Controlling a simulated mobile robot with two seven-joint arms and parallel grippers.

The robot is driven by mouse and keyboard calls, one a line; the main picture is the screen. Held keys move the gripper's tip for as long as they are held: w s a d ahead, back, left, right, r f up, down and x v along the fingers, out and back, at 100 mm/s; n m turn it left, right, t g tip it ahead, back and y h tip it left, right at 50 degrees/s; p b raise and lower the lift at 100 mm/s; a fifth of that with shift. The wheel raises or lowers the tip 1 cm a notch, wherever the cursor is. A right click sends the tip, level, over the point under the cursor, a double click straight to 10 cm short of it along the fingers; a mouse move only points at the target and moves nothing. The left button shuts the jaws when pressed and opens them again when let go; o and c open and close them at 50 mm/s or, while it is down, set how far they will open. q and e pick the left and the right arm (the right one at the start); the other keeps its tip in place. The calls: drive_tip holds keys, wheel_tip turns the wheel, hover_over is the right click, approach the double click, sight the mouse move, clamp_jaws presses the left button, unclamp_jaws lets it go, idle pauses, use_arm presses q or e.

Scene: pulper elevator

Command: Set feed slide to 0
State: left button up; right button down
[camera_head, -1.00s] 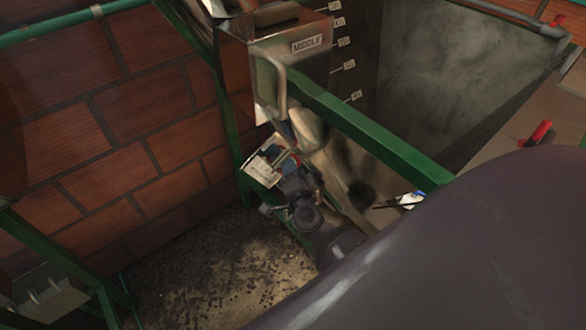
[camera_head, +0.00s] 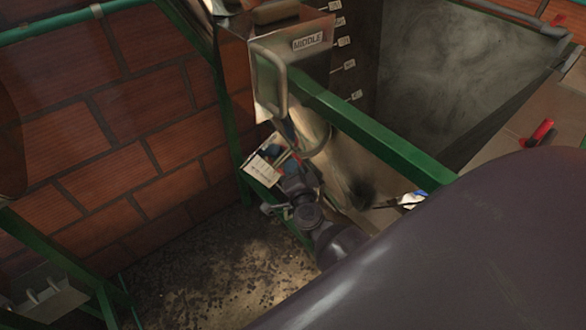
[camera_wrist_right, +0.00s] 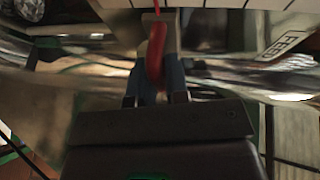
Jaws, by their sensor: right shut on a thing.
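The red handle of the feed slide (camera_wrist_right: 157,55) stands between the blue fingers of my right gripper (camera_wrist_right: 155,75) in the right wrist view. The gripper is shut on it. A FEED label (camera_wrist_right: 285,45) shows to the right of the handle. In the head view my right gripper (camera_head: 282,163) is low in the middle, beside a white scale plate (camera_head: 263,170) whose marks are too small to read. The slide is mostly hidden there by the gripper and wrist. My left gripper is not in view.
A metal box labelled MIDDLE (camera_head: 307,42) with a bent handle stands above the gripper. A green frame bar (camera_head: 370,130) runs close to its right. A large dark rounded surface (camera_head: 440,240) fills the lower right. A brick wall (camera_head: 110,140) is at left.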

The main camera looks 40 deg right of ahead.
use_arm(q)
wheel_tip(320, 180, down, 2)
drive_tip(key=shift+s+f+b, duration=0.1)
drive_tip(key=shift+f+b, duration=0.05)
drive_tip(key=shift+b, duration=0.55)
use_arm(e)
drive_tip(key=f, duration=0.1)
drive_tip(key=d+f, duration=0.1)
drive_tip(key=f, duration=0.1)
drive_tip(key=shift+s+d+f, duration=0.1)
drive_tip(key=shift+d, duration=0.15)
drive_tip(key=c, duration=1.2)
unclamp_jaws()
drive_tip(key=shift+d+f, duration=0.1)
drive_tip(key=v, duration=1)
drive_tip(key=shift+s, duration=0.3)
